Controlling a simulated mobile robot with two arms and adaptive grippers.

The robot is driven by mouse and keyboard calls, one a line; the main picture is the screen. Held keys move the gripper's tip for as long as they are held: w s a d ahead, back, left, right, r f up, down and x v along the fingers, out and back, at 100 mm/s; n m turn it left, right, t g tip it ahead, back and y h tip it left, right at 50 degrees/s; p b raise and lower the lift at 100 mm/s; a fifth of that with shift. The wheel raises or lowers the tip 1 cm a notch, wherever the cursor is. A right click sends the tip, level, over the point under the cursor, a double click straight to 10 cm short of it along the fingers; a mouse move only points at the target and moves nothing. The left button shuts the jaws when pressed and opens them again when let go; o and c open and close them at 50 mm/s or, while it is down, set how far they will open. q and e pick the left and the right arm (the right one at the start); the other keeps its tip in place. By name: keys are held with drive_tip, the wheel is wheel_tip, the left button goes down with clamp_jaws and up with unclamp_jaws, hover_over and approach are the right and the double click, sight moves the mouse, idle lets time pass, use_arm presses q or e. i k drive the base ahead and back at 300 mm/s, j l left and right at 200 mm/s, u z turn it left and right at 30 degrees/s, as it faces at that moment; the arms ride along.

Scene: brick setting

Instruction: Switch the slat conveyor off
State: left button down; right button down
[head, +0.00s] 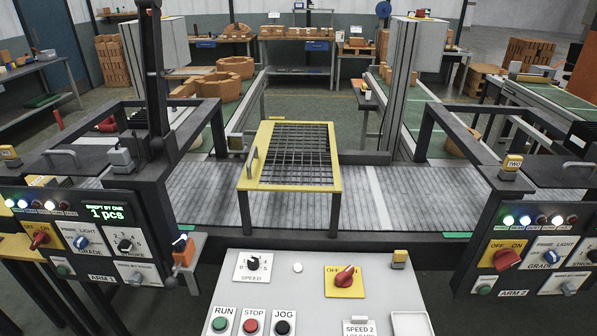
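The slat conveyor (400,198) is a grey slatted belt running left to right across the middle of the head view. A light grey console (300,312) stands in front of it. On its yellow plate is a red rotary switch (345,277) marked OFF and ON; its handle tilts to the upper right, toward the ON side, and partly covers the lettering. Below are a green RUN button (220,324), a red STOP button (251,326) and a black JOG button (282,327). A black SPEED dial (253,263) is at the upper left. Neither of my grippers shows.
A yellow-framed grid guard (248,184) spans the belt. Side panels for ARM 1 (80,245) and ARM 2 (530,255) carry their own red switches and lit lamps. An orange-handled lever (183,254) juts out left of the console. Brick stacks (112,62) and benches stand behind.

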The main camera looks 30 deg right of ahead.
sight(345, 279)
drive_tip(key=z, duration=1.25)
drive_tip(key=l+u, duration=0.4)
drive_tip(key=l, duration=2.8)
